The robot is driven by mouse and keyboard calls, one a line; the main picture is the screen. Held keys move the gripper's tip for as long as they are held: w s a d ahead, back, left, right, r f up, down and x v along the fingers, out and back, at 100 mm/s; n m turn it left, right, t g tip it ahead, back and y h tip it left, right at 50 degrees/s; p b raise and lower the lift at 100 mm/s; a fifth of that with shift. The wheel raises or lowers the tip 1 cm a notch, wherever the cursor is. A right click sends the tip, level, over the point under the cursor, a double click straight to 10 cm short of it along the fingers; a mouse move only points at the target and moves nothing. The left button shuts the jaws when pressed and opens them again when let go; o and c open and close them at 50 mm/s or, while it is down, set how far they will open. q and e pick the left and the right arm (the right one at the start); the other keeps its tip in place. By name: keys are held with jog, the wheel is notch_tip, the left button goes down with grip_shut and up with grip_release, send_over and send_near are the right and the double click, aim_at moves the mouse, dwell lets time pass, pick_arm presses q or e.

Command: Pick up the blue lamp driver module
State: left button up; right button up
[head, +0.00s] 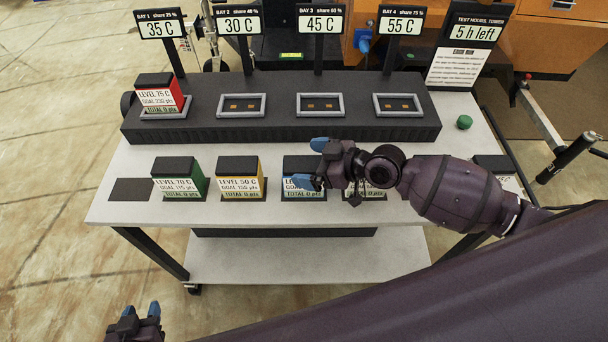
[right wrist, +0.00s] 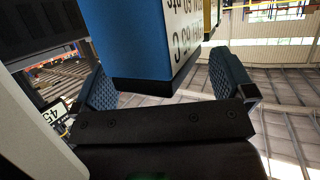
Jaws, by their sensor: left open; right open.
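The blue lamp driver module (head: 304,193) stands on the white table in the front row, between the yellow module and the one under my right arm. My right gripper (head: 312,163) is over it in the head view and hides part of its top and label. In the right wrist view the blue module (right wrist: 140,42) shows between the two spread blue fingers of my right gripper (right wrist: 165,78), with a gap on each side. That gripper is open and empty. My left gripper (head: 141,310) is open and empty, low at the left, away from the table.
A green module (head: 194,183) and a yellow module (head: 241,182) stand left of the blue one. A red module (head: 160,97) sits in bay 1 of the dark rack (head: 270,85); the other bays are empty. A green button (head: 464,122) is at the right.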

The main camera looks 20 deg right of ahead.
jog(key=shift+c, duration=0.2)
grip_shut()
dwell(0.4)
jog(key=shift+r, duration=0.1)
